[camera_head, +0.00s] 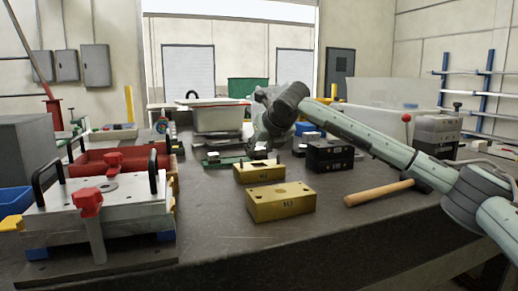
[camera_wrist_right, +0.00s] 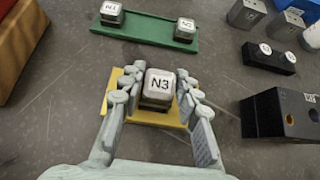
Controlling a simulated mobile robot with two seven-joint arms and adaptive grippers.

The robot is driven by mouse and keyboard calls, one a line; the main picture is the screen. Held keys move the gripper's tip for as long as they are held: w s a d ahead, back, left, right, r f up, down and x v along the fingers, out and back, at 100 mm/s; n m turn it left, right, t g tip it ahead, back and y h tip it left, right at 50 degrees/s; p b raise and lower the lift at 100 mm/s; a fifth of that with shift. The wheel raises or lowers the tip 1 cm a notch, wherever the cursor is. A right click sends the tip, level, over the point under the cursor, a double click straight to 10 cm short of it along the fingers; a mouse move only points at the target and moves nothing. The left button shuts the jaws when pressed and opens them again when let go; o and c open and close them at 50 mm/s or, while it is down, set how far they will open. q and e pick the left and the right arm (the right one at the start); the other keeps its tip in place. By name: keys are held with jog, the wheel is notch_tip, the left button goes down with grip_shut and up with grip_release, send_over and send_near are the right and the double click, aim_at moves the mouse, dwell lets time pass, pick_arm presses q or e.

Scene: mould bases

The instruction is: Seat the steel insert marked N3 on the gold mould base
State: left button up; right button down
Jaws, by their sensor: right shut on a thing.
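The steel insert N3 (camera_wrist_right: 159,86) is a grey block with a white label, held between the fingers of my right gripper (camera_wrist_right: 162,88). It is over a gold mould base (camera_wrist_right: 148,118), which shows around it; I cannot tell whether it rests in the base. My left gripper is not in view.
A green tray (camera_wrist_right: 150,29) holds inserts N1 (camera_wrist_right: 111,12) and N2 (camera_wrist_right: 184,28). A black block with holes (camera_head: 330,155) stands to the right of the base. A wooden handle (camera_head: 378,193) lies at front right. A large clamped mould (camera_head: 120,190) fills the left.

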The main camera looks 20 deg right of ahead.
jog(key=shift+r+b, duration=0.1)
jog(key=shift+b, duration=0.3)
dwell(0.6)
jog(key=shift+s+f+b, duration=0.1)
jog(key=shift+f+b, duration=1)
jog(key=shift+f, duration=0.1)
dwell(0.8)
jog(key=c, duration=1)
grip_release()
jog(key=shift+f, duration=0.15)
jog(key=v, duration=1.2)
